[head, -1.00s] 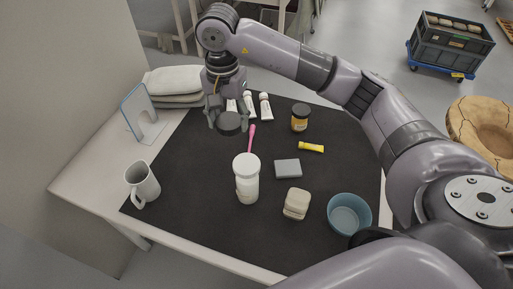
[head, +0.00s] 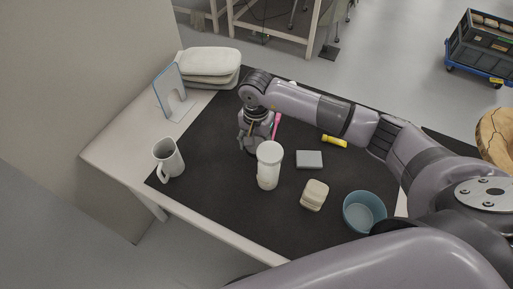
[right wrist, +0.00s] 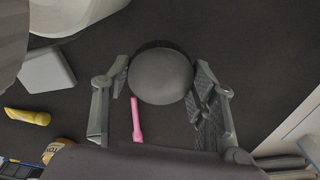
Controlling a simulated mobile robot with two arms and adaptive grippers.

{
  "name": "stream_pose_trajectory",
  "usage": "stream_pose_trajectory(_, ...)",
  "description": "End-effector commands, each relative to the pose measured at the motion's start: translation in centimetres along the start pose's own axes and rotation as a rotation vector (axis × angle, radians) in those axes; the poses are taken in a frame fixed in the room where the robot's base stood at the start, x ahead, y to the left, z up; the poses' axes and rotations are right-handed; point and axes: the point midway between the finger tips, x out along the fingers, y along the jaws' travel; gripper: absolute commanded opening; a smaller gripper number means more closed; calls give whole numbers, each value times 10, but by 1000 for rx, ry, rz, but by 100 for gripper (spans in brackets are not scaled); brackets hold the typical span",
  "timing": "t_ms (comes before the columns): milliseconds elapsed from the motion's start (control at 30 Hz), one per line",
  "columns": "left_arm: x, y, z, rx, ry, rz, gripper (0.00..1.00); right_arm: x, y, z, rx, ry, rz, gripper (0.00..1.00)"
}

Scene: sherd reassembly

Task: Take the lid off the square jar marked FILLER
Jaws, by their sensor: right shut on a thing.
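A squarish cream jar with a lid-like upper tier (head: 314,195) stands at the mat's front right; I cannot read any marking on it. My right gripper (head: 254,143) is away from it, behind and left of the round white jar (head: 268,166). It is shut on a dark grey round thing (right wrist: 161,76), which sits between both fingers in the right wrist view. This thing is low over the mat; I cannot tell whether it touches. The white jar hides part of the view there. My left gripper is not in view.
A grey block (head: 309,159), a yellow tube (head: 334,141) and a blue bowl (head: 364,212) are on the mat. A pink tool (right wrist: 137,120) lies close to the right gripper. A mug (head: 168,159) and stand (head: 172,95) are left. The mat's front left is clear.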

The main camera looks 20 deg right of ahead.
Motion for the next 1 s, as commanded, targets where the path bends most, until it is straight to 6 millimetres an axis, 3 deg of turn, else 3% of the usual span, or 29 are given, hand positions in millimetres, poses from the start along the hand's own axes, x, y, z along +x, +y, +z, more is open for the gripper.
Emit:
stream_pose_trajectory(200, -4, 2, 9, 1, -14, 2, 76, 30, 0, 1, 0, -3, 2, 20)
stream_pose_trajectory(567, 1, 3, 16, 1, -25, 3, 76, 35, 0, 0, -1, 0, 1, 20)
stream_pose_trajectory(600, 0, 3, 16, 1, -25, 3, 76, 34, 0, 0, -1, -1, 1, 54)
stream_pose_trajectory(867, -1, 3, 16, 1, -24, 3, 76, 34, 0, 0, 0, -1, 1, 72)
stream_pose_trajectory(1000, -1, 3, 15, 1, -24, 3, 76, 33, 0, 0, 0, -1, 1, 73)
